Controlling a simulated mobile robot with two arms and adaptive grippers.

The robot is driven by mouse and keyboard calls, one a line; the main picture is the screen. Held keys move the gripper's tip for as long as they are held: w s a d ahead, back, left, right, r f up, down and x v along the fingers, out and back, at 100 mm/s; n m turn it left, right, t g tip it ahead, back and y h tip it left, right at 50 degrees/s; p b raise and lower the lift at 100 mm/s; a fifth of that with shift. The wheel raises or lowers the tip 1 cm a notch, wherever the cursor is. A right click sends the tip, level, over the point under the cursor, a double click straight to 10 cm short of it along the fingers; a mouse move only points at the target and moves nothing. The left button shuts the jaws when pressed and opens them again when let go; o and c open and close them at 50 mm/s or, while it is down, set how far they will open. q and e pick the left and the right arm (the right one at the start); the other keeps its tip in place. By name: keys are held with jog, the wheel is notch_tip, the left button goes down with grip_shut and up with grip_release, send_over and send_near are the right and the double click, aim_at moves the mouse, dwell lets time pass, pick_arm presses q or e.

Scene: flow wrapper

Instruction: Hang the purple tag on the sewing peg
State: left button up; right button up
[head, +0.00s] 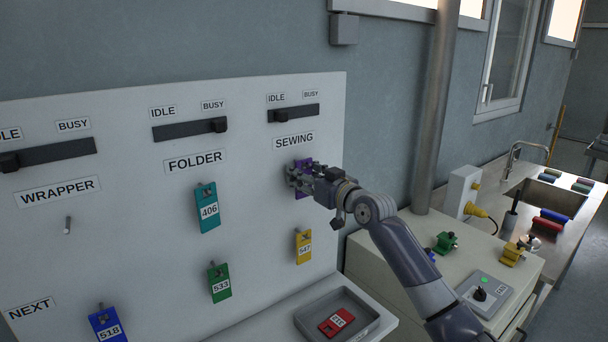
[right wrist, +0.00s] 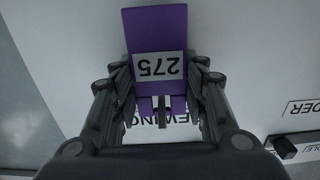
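The purple tag (head: 301,180), numbered 275, is at the board just under the SEWING label (head: 294,141). In the right wrist view the tag (right wrist: 159,32) lies between the fingers of my right gripper (right wrist: 164,72), which press on its two side edges. In the head view my right gripper (head: 304,180) covers much of the tag. The sewing peg is not clear behind the tag and fingers; a small dark shape shows at the tag's label-side end in the wrist view. I cannot tell whether the tag is on the peg. My left gripper is out of view.
A blue-green tag (head: 207,208) hangs under FOLDER; the WRAPPER peg (head: 68,225) is bare. Yellow (head: 304,247), green (head: 219,283) and blue (head: 107,325) tags hang lower. A red tag (head: 337,322) lies in a grey tray (head: 377,327). A cabinet stands right of the board.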

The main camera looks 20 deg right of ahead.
jog(key=o, duration=0.4)
jog(key=v, duration=1.2)
